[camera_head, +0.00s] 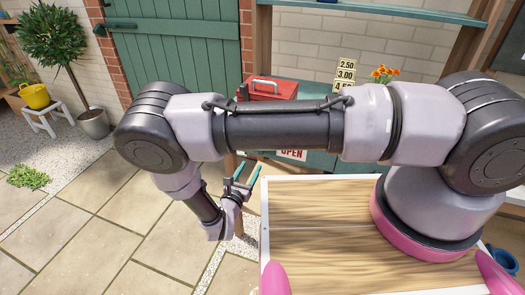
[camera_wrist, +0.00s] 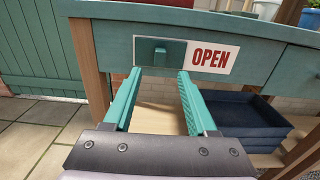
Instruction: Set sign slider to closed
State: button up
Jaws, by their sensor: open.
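The sign (camera_wrist: 209,59) is on the front of the green bench (camera_wrist: 268,57) and reads OPEN in red on white. It also shows in the head view (camera_head: 291,156), partly hidden by my arm. The slider (camera_wrist: 174,45) is a green panel covering the left half of the sign, with a small square knob. My gripper (camera_wrist: 159,73) is open and empty, its green fingers pointing at the bench front. The knob appears between and slightly above the fingertips; no contact shows. In the head view my gripper (camera_head: 246,174) hangs left of the sign.
A red toolbox (camera_head: 268,89), price cards (camera_head: 345,75) and orange flowers (camera_head: 384,73) stand on the bench. Dark blue crates (camera_wrist: 240,118) are below the bench at right. A wooden leg (camera_wrist: 90,68) stands at left. Open paving lies left of my arm.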

jog(key=x, duration=1)
jog(key=shift+w, duration=0.1)
grip_shut()
dwell(1.1)
